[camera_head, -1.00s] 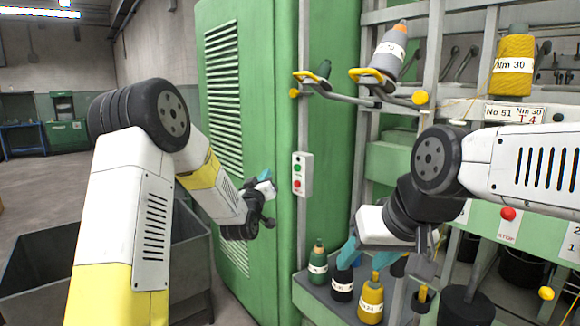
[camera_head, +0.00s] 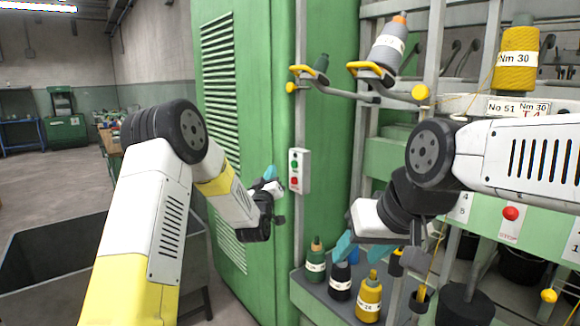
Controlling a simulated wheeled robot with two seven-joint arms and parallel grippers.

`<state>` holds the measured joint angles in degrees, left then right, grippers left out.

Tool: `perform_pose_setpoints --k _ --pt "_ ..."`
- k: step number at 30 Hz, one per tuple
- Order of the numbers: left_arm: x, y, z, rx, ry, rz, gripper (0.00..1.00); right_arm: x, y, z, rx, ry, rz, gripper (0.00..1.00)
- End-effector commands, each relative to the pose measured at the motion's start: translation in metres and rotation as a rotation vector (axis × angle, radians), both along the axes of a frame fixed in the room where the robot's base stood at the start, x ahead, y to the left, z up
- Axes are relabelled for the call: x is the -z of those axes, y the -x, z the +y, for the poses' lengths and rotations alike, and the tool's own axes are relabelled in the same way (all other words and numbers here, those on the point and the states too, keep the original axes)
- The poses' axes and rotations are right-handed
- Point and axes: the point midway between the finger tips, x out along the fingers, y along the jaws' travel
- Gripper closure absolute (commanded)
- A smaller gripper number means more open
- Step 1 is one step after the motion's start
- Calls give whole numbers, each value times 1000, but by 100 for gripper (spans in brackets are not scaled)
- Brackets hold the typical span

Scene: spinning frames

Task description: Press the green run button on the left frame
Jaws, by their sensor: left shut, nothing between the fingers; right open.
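A small grey switch box (camera_head: 299,171) sits on the side post of the green frame cabinet. Its green button (camera_head: 294,164) is above a red button (camera_head: 294,181). My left gripper (camera_head: 272,173) is shut and empty. In the picture its tip is just left of the box, near the green button's height, with a gap between them. I cannot tell its depth from the box. My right gripper (camera_head: 348,246) is open and empty above the bobbins at lower middle, well below and right of the box.
A shelf holds a green bobbin (camera_head: 316,262), a black bobbin (camera_head: 340,281) and a yellow bobbin (camera_head: 369,298). Yellow-tipped bobbin holders (camera_head: 375,68) stick out above right. A red stop button (camera_head: 510,213) is at right. A grey bin (camera_head: 60,243) stands at lower left.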

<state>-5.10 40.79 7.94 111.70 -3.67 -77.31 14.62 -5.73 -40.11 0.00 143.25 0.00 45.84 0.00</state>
Motion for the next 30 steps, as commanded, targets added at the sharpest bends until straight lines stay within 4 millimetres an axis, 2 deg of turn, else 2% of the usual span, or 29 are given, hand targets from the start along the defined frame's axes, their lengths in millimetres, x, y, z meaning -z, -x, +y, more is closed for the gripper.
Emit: perform_pose_setpoints --k 6,12,30 --pt "0 -18 -26 2 0 0 100 0 0 0 0 0 0 49" --pt "0 -29 -40 0 0 1 100 0 0 0 0 0 0 49" --pt "0 -32 -45 0 0 1 100 0 0 0 0 0 0 49"
